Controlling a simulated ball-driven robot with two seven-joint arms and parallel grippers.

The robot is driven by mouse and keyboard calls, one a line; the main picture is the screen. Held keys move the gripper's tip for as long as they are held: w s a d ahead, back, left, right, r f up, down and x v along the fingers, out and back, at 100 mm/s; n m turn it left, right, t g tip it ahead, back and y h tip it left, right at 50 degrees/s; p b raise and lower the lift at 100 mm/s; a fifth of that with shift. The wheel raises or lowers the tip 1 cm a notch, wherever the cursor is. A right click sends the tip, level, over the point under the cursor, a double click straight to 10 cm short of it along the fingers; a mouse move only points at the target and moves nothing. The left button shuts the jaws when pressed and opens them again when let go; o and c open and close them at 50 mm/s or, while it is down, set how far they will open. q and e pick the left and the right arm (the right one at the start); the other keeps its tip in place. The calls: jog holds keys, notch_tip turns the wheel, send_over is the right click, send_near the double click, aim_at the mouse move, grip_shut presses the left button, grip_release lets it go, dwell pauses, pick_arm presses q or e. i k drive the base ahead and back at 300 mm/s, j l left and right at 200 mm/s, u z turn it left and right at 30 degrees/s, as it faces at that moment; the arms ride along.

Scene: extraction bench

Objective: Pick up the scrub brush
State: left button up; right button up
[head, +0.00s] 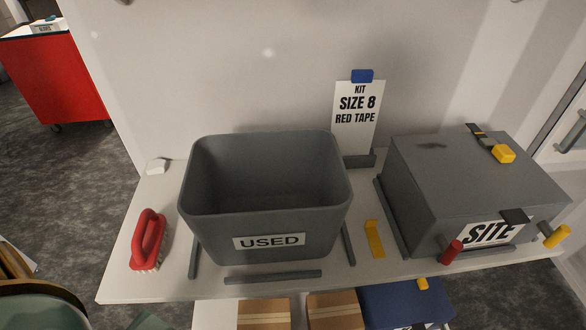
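The scrub brush (149,238) has a red body with a looped red handle and pale bristles along its lower edge. It lies at the left end of the white bench (120,283), left of the grey bin, with a small gap between them. Nothing covers it. Neither my left nor my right gripper shows in the head view.
The grey bin (265,217) labelled USED stands between dark strips. A sign (356,112) reading SIZE 8 RED TAPE is behind it. A grey SITE box (470,185) stands right. A small white block (156,166) lies behind the brush. Cardboard boxes (264,313) sit below the bench.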

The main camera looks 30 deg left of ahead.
aim_at(149, 237)
jog(key=j+u, duration=0.1)
jog(key=u, duration=1.95)
jog(key=j+z, duration=0.4)
jog(key=j, duration=0.35)
jog(key=i, duration=0.05)
